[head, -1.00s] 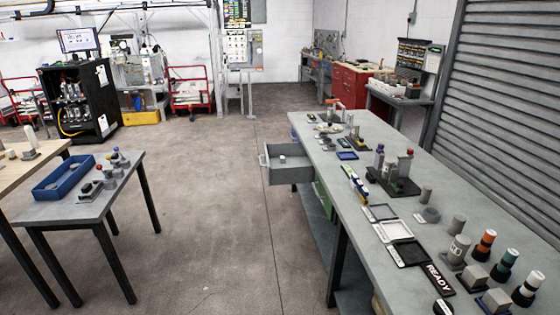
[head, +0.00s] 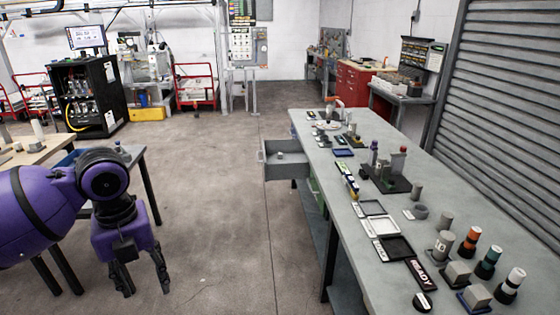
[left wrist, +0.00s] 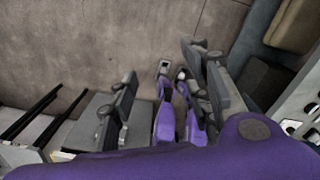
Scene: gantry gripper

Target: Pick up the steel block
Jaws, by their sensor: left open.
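Two grey metal-looking blocks sit near the front right of the long workbench (head: 375,258) in the head view. One block (head: 458,273) is farther back and the other block (head: 477,294) is nearer, on a dark blue base. I cannot tell which one is the steel block. My left gripper (head: 139,281) hangs open and empty over the floor at the left, fingers pointing down, well apart from the bench. The left wrist view shows purple and dark parts of me above the floor, and no block that I can make out. My right gripper is not in view.
The bench also holds a numbered grey cylinder (head: 442,246), orange, green and white banded cylinders, flat trays (head: 394,247) and a READY sign (head: 420,274). An open drawer (head: 285,166) juts out from its left side. Bare floor (head: 225,240) lies between my gripper and the bench.

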